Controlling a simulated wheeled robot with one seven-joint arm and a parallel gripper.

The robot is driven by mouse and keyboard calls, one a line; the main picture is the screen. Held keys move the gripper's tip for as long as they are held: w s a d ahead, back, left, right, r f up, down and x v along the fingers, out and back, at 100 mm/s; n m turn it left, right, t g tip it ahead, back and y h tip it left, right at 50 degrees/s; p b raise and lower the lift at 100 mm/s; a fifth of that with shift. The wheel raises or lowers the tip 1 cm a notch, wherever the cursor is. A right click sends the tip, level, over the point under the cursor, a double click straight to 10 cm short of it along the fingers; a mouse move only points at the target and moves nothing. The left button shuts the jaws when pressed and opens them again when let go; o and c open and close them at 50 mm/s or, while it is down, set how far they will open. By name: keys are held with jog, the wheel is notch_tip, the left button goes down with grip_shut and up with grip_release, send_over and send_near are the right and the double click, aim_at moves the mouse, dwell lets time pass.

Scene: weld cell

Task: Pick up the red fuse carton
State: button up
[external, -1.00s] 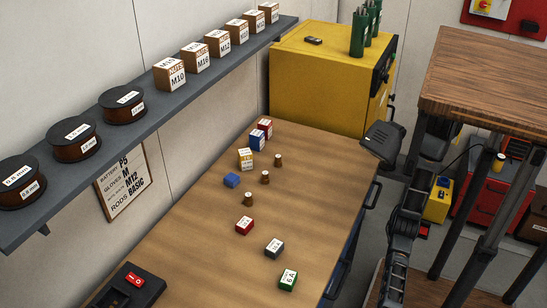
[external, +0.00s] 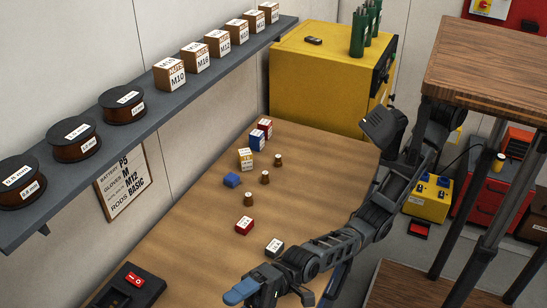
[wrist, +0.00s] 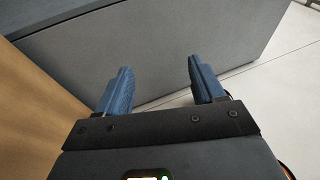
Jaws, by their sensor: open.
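A small red carton with a white label (external: 244,225) lies on the wooden bench top (external: 200,225), near its middle. Another red box with a white label (external: 265,125) stands at the far end, behind a blue box. My gripper (external: 241,291) is at the lower middle of the external view, over the near part of the bench, well short of both red boxes. Its blue fingers (wrist: 160,82) are apart and empty in the wrist view. Neither red box shows in the wrist view.
A blue block (external: 231,180), a yellow-white box (external: 246,159) and brown stoppers (external: 248,199) stand farther back. A switch box (external: 130,285) is at left. A shelf (external: 130,133) overhangs the wall side.

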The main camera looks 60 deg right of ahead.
jog(key=w+d+m+g+h+p, duration=0.25)
jog(key=w+d+m+p, duration=0.35)
jog(key=w+d+m, duration=0.3)
jog(key=m+g+h+p, duration=0.2)
jog(key=m+h+p, duration=0.3)
jog(key=m, duration=0.2)
send_near(242, 224)
jog(key=x, duration=0.3)
jog(key=shift+a+f+y, duration=0.1)
jog(key=shift+a+y, duration=0.15)
jog(key=shift+a, duration=0.05)
jog(key=shift+x, duration=3.8)
jog(key=shift+d+f, duration=0.1)
jog(key=shift+f, duration=0.05)
jog(key=c, duration=1.1)
